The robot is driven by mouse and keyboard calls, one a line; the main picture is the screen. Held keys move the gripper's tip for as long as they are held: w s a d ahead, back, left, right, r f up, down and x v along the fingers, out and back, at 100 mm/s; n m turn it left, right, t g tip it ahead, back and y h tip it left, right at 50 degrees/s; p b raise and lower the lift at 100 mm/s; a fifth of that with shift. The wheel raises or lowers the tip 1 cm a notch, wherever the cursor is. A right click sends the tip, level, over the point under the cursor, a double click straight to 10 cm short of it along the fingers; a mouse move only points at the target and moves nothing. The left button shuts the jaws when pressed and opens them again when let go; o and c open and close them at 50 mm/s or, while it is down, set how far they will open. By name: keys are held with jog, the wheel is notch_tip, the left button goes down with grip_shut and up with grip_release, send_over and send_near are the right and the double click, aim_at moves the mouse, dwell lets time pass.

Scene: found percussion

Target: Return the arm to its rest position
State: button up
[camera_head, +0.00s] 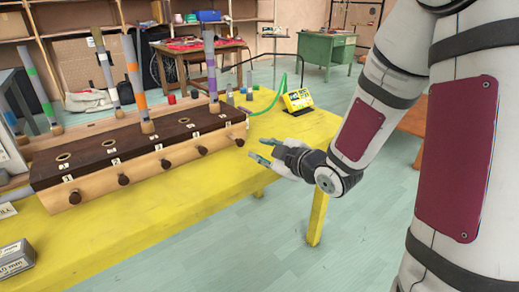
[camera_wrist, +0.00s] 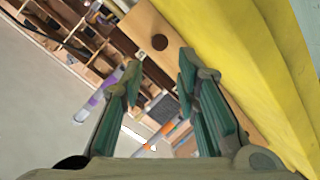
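In the wrist view my gripper (camera_wrist: 158,85) also shows as two green fingers with a wide gap. My arm reaches in from the right side of the head view, bent at the elbow.
A dark-topped wooden box (camera_head: 120,150) with holes and knobs stands on the table, with banded tubes such as a purple-striped one (camera_head: 211,70) upright in it. A yellow display (camera_head: 297,100) sits at the table's far right corner. Floor (camera_head: 370,200) is clear below my arm.

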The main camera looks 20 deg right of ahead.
dwell(0.4)
jog(key=s+d+r+m+g+h, duration=0.2)
jog(key=s+m+g+h, duration=0.15)
jog(key=s, duration=0.35)
jog(key=s+d+r+m+g+h, duration=0.1)
jog(key=s+m+g+h, duration=0.25)
jog(key=s, duration=0.35)
jog(key=s+a+r+m+g+y, duration=0.1)
jog(key=s+a+m+g+y, duration=0.15)
jog(key=s, duration=1.05)
jog(key=s+a+r+m+g+y, duration=0.1)
jog(key=s+a+r+m+g, duration=0.2)
jog(key=s, duration=1)
notch_tip(320, 180, up, 24)
jog(key=t+p, duration=0.2)
jog(key=p, duration=2.2)
jog(key=shift+w+a+r, duration=0.15)
jog(key=shift+w+a, duration=0.1)
jog(key=shift+a, duration=0.1)
